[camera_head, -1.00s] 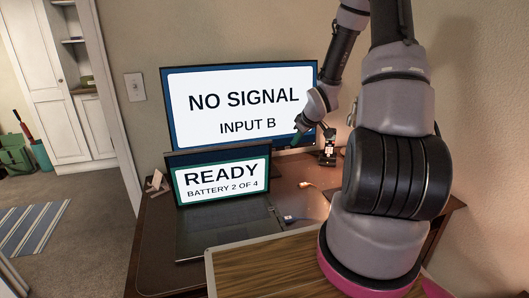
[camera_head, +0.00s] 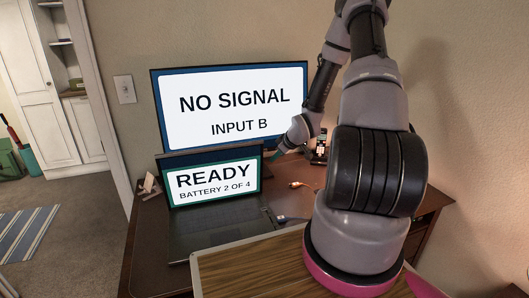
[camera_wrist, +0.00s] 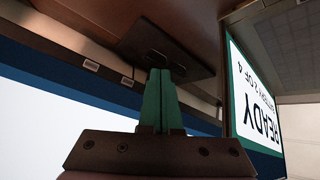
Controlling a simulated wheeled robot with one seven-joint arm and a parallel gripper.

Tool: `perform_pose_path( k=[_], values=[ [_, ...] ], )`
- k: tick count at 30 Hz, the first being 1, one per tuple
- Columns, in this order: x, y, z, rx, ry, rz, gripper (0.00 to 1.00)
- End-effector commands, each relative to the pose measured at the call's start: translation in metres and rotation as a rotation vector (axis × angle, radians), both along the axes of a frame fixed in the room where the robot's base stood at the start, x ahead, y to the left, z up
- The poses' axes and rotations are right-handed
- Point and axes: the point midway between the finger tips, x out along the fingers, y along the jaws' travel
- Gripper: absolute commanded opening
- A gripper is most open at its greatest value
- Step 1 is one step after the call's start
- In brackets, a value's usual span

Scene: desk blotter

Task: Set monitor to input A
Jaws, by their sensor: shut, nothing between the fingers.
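The monitor (camera_head: 235,110) stands at the back of the desk and reads "NO SIGNAL, INPUT B". In the wrist view its lower bezel (camera_wrist: 60,60) crosses the left side, beside its bright screen. Two small pale labels (camera_wrist: 90,66) show along this edge; their text is too small to read. The monitor's dark stand base (camera_wrist: 190,58) lies beyond my fingertips. My gripper (camera_wrist: 160,72) has teal fingers, shut and empty. In the head view my gripper (camera_head: 277,154) is low by the monitor's lower right edge; contact cannot be told.
An open laptop (camera_head: 212,183) reading "READY, BATTERY 2 OF 4" stands in front of the monitor, and its screen (camera_wrist: 255,95) is close on the right in the wrist view. A small device (camera_head: 320,148) and a cable end (camera_head: 301,185) are on the desk's right.

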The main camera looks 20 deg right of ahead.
Motion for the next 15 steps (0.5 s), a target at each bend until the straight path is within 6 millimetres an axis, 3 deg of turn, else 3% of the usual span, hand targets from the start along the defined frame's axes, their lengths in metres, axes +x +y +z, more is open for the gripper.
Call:
perform_pose_path(
  k=[15],
  values=[
    [0.066, 0.000, -0.010, 0.001, 0.001, 0.001, 0.00]
  ],
)
